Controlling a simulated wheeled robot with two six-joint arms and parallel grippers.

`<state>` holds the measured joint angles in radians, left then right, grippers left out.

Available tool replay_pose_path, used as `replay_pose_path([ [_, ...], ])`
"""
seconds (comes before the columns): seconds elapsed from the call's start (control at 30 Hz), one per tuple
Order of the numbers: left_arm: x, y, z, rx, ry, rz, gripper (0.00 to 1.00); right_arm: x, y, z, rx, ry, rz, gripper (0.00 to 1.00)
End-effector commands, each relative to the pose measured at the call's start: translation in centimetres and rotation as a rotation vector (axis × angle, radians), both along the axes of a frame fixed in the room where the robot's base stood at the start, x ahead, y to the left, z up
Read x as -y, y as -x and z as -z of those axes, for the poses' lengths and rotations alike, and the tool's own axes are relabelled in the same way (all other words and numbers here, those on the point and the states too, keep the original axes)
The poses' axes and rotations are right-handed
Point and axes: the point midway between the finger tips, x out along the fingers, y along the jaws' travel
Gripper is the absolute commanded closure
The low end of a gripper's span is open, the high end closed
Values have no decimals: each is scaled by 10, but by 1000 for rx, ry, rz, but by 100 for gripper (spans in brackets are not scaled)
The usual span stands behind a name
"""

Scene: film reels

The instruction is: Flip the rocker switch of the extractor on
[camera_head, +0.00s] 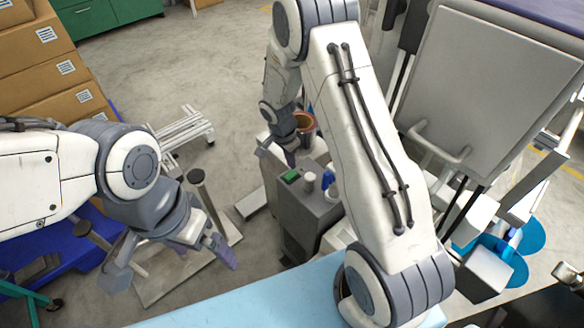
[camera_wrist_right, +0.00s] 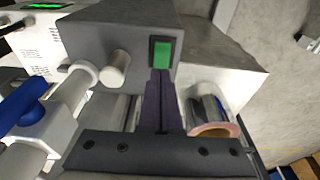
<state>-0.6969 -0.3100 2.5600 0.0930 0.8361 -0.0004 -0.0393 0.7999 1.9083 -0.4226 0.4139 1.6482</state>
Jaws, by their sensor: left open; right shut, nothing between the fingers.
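The extractor (camera_head: 304,211) is a dark grey box near the middle of the head view. Its green rocker switch (camera_head: 291,176) sits on the top face. In the right wrist view, the grey extractor (camera_wrist_right: 110,30) fills the upper middle, with the green rocker switch (camera_wrist_right: 162,50) in a dark frame. My right gripper (camera_wrist_right: 161,74) is shut and empty, its fingertips at the lower edge of the switch; I cannot tell whether they touch it. In the head view the right gripper (camera_head: 290,160) is just behind the switch. My left gripper (camera_head: 172,259) is open and empty at lower left.
A copper-rimmed cylinder (camera_wrist_right: 215,128) stands beside my right fingers. A blue-handled valve (camera_wrist_right: 27,108) and a pale knob (camera_wrist_right: 115,68) are on the other side. Cardboard boxes (camera_head: 50,60) stand at back left. Grey floor (camera_head: 200,65) is open behind.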

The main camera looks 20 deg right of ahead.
Motion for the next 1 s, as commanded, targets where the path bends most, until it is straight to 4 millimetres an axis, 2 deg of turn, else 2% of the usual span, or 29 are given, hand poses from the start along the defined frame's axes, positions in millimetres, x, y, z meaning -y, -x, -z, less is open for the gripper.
replay_pose_path([
  [0.1, 0, 0, -1, 0, 0, 0, 0, 4, -1, 20, -3, 0, 2, 100],
  [0.3, 0, 0, -2, 0, 0, 0, 0, 6, -2, 36, 0, 0, 0, 100],
  [0.7, 0, 0, -1, 0, 0, 0, 0, 6, -3, 39, 1, 0, 0, 100],
  [0.87, 0, 0, 17, 0, 0, 0, 0, 9, -4, 49, 3, 0, 3, 100],
  [1.0, 0, 0, 10, 0, 0, 0, 0, 9, -3, 43, 0, 0, 0, 100],
])
